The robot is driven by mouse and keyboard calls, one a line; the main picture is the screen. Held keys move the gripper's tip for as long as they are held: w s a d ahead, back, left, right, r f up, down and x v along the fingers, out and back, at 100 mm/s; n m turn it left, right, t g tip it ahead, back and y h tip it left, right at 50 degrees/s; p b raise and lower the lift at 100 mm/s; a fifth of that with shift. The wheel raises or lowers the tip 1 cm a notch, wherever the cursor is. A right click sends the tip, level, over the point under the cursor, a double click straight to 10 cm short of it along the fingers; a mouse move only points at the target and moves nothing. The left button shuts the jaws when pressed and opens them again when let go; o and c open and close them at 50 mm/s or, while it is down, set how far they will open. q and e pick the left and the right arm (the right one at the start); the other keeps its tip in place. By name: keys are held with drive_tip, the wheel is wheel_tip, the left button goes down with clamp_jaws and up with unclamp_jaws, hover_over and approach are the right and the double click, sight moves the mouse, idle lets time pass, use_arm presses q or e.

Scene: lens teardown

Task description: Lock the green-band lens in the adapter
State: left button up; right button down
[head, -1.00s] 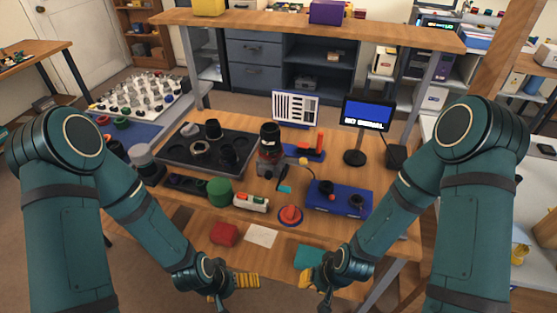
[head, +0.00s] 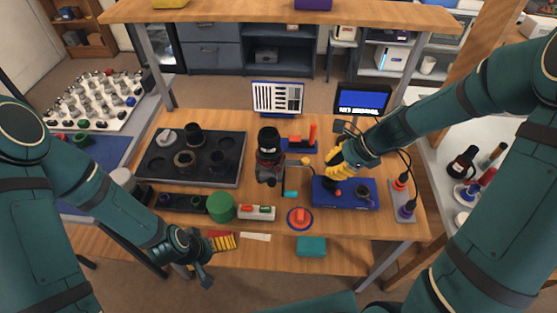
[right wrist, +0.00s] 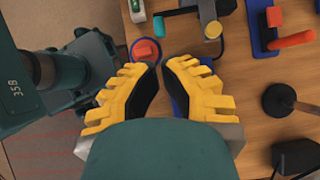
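The blue base (head: 350,203), likely the adapter, sits at the right of the bench. It carries a red and dark part (head: 338,192) and a dark ring-like part (head: 363,193). My right gripper (head: 334,167) is over its rear left part. In the right wrist view its yellow fingers (right wrist: 161,72) are slightly apart, with blue showing between them and no held object visible. Dark lenses (head: 196,136) stand on the black tray (head: 160,178); I cannot make out a green band. My left gripper (head: 222,243) is at the front edge, its fingertips unclear.
A dark upright device (head: 269,160) stands mid-bench. A green cylinder (head: 220,207), a red button (head: 300,216) and a red-handled blue fixture (head: 300,143) are around it. The monitor (head: 362,101) is behind the blue base. A grey strip with knobs (head: 403,200) is at right.

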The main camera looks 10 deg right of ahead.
use_arm(q)
drive_tip(key=shift+w+a+r, duration=0.15)
drive_tip(key=shift+w+a, duration=0.15)
drive_tip(key=shift+w, duration=0.1)
use_arm(e)
drive_tip(key=shift+w+r+m+t+y, duration=0.2)
drive_tip(key=shift+w+r+m, duration=0.1)
drive_tip(key=shift+r, duration=0.3)
drive_tip(key=shift+w+r+m+t+y, duration=0.1)
drive_tip(key=shift+w+r+m+y, duration=0.15)
drive_tip(key=shift+r, duration=0.35)
drive_tip(key=shift+d, duration=0.1)
drive_tip(key=shift+f, duration=0.1)
use_arm(q)
drive_tip(key=f+b, duration=0.1)
drive_tip(key=s+f+b, duration=0.1)
drive_tip(key=f+b, duration=0.1)
drive_tip(key=shift+d, duration=0.15)
use_arm(e)
drive_tip(key=a+r+x, duration=0.1)
drive_tip(key=x, duration=1.2)
drive_tip(key=shift+w+a+r, duration=0.2)
drive_tip(key=shift+w+a, duration=0.15)
drive_tip(key=shift+w, duration=0.05)
use_arm(q)
drive_tip(key=shift+d+f, duration=0.1)
drive_tip(key=shift+f, duration=0.1)
use_arm(e)
drive_tip(key=shift+a, duration=0.1)
